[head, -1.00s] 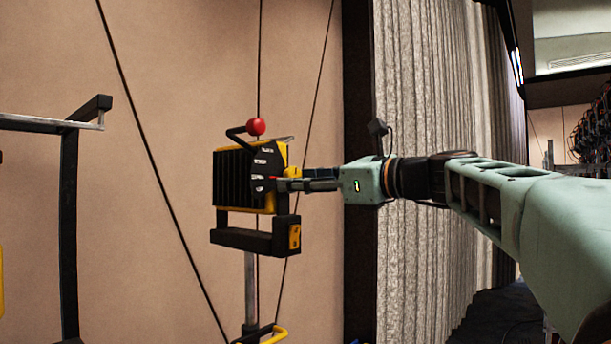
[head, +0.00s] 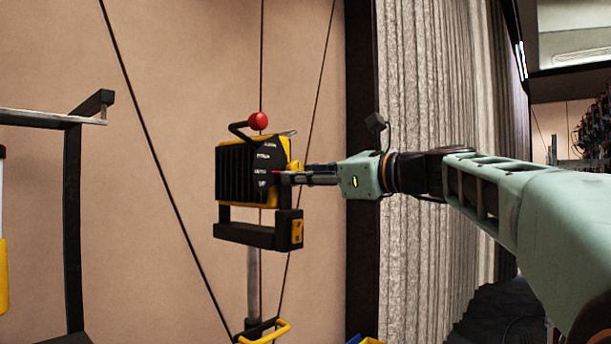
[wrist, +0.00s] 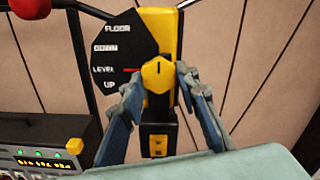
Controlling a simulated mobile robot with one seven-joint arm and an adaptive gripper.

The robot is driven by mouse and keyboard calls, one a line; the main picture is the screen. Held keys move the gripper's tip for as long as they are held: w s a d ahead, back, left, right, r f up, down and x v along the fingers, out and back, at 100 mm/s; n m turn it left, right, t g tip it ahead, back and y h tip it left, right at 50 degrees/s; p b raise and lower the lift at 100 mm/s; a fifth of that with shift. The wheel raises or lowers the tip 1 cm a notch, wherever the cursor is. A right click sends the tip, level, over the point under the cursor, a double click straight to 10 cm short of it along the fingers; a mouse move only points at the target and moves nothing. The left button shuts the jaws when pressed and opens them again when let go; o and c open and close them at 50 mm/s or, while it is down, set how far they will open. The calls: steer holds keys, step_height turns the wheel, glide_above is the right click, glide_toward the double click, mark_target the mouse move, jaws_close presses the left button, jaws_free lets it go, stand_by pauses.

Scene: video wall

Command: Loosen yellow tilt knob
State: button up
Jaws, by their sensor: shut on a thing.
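The yellow tilt knob (wrist: 158,74) sits in the wrist view on the yellow and black side of a stand-mounted unit, with a dark mark on its face. Beside it is a black dial plate (wrist: 120,52) reading FLOOR, DOWN, LEVEL, UP, with a red line at LEVEL. My gripper (wrist: 158,84) is shut on the knob, one finger on each side of it.
A red ball (head: 258,121) on a bent black lever stands on top of the unit. A black handle bar (head: 245,236) hangs below it, above a grey pole (head: 254,285). A black frame (head: 73,220) stands at left. A control box (wrist: 45,150) shows in the wrist view.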

steer(key=n+b, duration=0.3)
steer(key=n, duration=0.5)
steer(key=n+b, duration=0.3)
steer(key=n, duration=0.4)
steer(key=n+b, duration=0.4)
steer(key=n, duration=0.4)
steer(key=shift+w+r+n, duration=0.1)
steer(key=shift+r+n, duration=0.2)
steer(key=shift+r, duration=0.05)
stand_by(0.4)
steer(key=o, duration=1.2)
steer(key=shift+c, duration=0.2)
steer(key=shift+d, duration=0.2)
